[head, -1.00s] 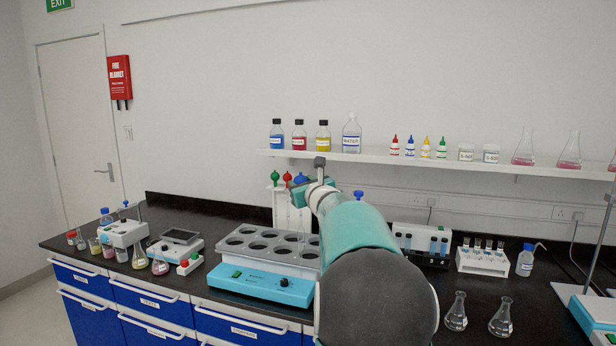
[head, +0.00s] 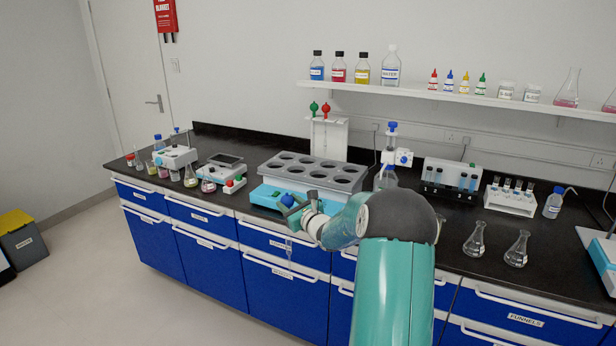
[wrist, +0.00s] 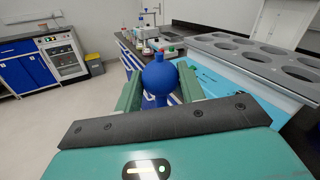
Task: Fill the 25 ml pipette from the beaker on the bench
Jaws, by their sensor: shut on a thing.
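My gripper (head: 292,208) is shut on the blue bulb (head: 287,200) in front of the bench edge, near the water bath. In the wrist view the blue bulb (wrist: 160,76) sits between the two green fingers of my gripper (wrist: 160,93). A thin clear pipette (head: 289,246) hangs below it in the head view, in front of the blue drawers. Its markings and tip are too small to read. I cannot clearly pick out the beaker; a glass vessel (head: 387,179) stands partly hidden behind my arm.
A water bath (head: 268,198) with several round holes is beside my gripper. The white pipette stand (head: 329,138) behind it shows green and red bulbs. Two conical flasks (head: 476,240) stand on the right.

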